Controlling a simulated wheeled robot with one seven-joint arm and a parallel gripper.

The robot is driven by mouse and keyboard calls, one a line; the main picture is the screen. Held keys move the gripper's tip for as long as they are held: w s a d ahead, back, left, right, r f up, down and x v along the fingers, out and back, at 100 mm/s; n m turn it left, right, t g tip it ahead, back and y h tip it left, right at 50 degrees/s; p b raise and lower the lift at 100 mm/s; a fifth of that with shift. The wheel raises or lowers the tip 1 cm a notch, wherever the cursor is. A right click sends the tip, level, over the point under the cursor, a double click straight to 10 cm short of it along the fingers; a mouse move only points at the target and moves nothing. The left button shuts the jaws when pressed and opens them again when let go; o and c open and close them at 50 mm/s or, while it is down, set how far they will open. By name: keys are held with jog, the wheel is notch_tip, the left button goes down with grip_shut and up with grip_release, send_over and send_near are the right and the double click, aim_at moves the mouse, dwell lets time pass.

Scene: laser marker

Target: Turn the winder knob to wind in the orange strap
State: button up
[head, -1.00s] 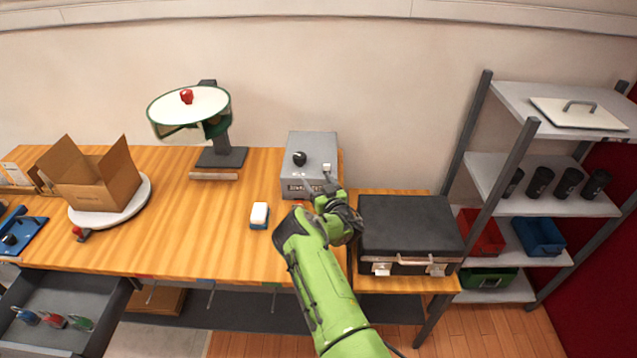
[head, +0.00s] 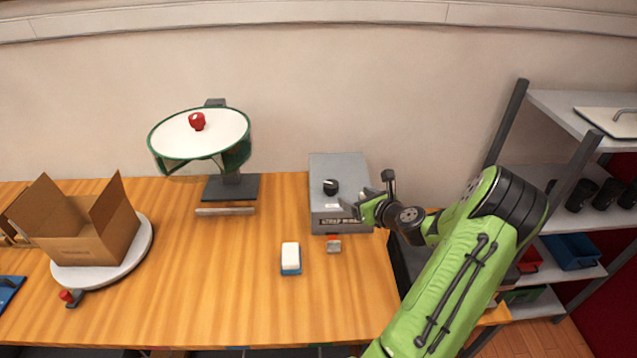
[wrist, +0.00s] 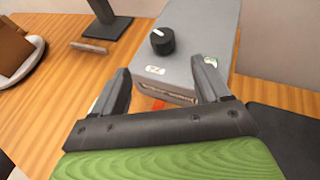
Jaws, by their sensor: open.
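A round black knob (head: 331,187) with a white mark stands on top of a grey box (head: 352,165) at the back right of the wooden bench. In the wrist view the knob (wrist: 162,41) is beyond my fingertips, and a slotted front face of the box (wrist: 180,93) lies between them. My gripper (head: 352,208) is open and empty at the box's front right edge, apart from the knob. A small orange patch (wrist: 158,104) shows just below the box front; I cannot tell whether it is the strap. The rest of any strap is hidden.
A round white-topped stand with a red knob (head: 198,121) is to the left. A shelf rack (head: 560,110) is right. The bench middle is clear.

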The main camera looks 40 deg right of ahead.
aim_at(334, 185)
jog(key=x, duration=1.5)
jog(key=shift+s+d+f, duration=0.1)
jog(key=shift+d, duration=0.1)
jog(key=c, duration=0.9)
jog(key=shift+d+n+y+b, duration=0.15)
jog(key=shift+n+y+b, duration=0.25)
jog(key=shift+n+y, duration=0.3)
jog(key=shift+c, duration=0.2)
jog(key=n+y+b, duration=0.1)
jog(key=n+y, duration=0.1)
jog(key=shift+y, duration=0.4)
jog(key=shift+n+y, duration=0.3)
jog(key=shift+n, duration=0.2)
jog(key=o, duration=0.9)
jog(key=shift+s, duration=0.1)
jog(key=shift+o, duration=0.2)
